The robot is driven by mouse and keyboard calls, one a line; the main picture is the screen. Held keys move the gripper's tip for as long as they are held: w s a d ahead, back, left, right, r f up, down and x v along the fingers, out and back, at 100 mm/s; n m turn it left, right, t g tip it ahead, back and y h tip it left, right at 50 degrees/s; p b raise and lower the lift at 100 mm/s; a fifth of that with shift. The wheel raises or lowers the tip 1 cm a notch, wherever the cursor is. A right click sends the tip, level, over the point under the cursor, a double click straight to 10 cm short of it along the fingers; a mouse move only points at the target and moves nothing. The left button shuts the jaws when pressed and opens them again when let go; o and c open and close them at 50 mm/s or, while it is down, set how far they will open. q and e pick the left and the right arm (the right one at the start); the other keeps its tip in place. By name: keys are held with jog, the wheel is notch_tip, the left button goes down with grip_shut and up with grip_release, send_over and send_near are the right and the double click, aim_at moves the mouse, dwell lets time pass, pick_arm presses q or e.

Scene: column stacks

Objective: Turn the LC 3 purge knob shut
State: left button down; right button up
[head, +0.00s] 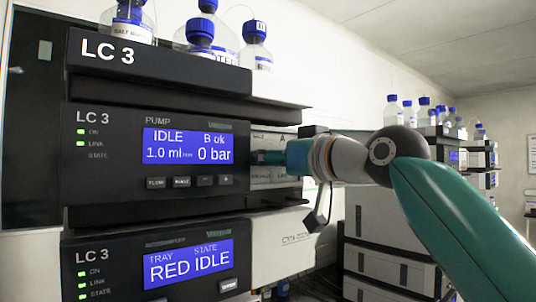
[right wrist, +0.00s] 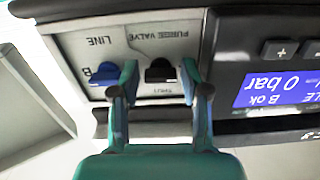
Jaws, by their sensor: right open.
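The LC 3 pump module (head: 105,180) has a pale valve panel at its right side, labelled purge valve and line. It also shows upside down in the right wrist view, where the black purge knob (right wrist: 160,71) sits beside a "SHUT" mark. A blue line knob (right wrist: 105,74) marked B is to its left. My right gripper (right wrist: 158,84) is open, one finger on each side of the black knob; I cannot tell whether they touch it. In the head view my right gripper (head: 264,157) reaches the panel and hides the knob. My left gripper is not in view.
The pump display (head: 188,145) reads IDLE, B ok, 0 bar. The autosampler (head: 155,265) below reads RED IDLE. Blue-capped bottles (head: 255,45) stand on top. Another column stack (head: 395,250) stands behind my arm at the right. The left finger is close to the blue knob.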

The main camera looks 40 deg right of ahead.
jog(key=shift+w, duration=0.15)
jog(key=shift+c, duration=0.2)
jog(key=shift+a, duration=0.1)
jog(key=c, duration=0.8)
